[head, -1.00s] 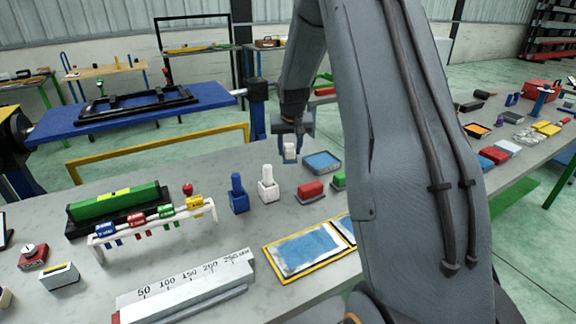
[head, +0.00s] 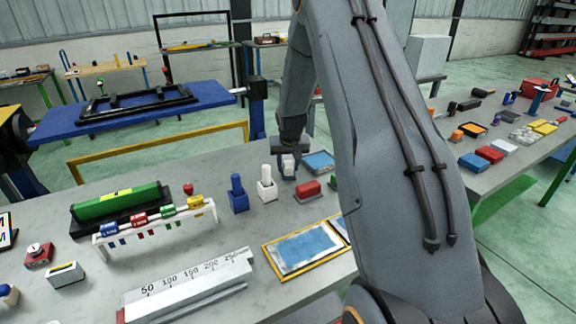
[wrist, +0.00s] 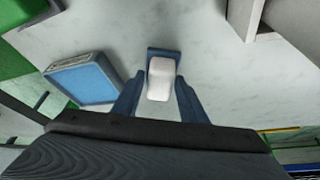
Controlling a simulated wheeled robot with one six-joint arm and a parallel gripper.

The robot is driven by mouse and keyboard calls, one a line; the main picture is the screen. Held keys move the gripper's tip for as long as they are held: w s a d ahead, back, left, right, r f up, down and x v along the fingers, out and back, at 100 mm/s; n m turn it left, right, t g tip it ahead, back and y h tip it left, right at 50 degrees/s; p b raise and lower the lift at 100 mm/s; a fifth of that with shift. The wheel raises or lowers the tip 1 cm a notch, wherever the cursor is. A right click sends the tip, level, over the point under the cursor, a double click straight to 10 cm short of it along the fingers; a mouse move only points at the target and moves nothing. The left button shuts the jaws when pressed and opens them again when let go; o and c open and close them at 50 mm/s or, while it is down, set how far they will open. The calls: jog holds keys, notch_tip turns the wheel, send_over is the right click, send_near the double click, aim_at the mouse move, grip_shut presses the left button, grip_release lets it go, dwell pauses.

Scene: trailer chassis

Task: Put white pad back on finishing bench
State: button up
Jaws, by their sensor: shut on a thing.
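The white pad (wrist: 160,76) is a small white block with rounded corners, between the blue fingers of my gripper (wrist: 159,92) in the wrist view. My gripper is shut on it. In the head view my gripper (head: 288,166) is low over the far edge of the grey bench (head: 215,235), which I take for the finishing bench. The pad shows there as a small white patch (head: 288,160). A dark blue piece (wrist: 164,51) shows just beyond the pad in the wrist view. I cannot tell whether the pad touches the bench top.
A blue-topped tray (head: 320,160) is right of my gripper, and a red block (head: 307,191) is nearer the camera. White (head: 266,184) and blue (head: 238,196) upright pieces stand to the left. Another bench at right holds several coloured blocks (head: 490,154).

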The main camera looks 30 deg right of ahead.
jog(key=o, duration=1)
jog(key=shift+r, duration=0.2)
jog(key=b+v, duration=0.3)
jog(key=v, duration=0.8)
jog(key=shift+s+r+b, duration=0.2)
jog(key=shift+r+b, duration=0.15)
jog(key=shift+b, duration=0.05)
jog(key=shift+a, duration=0.1)
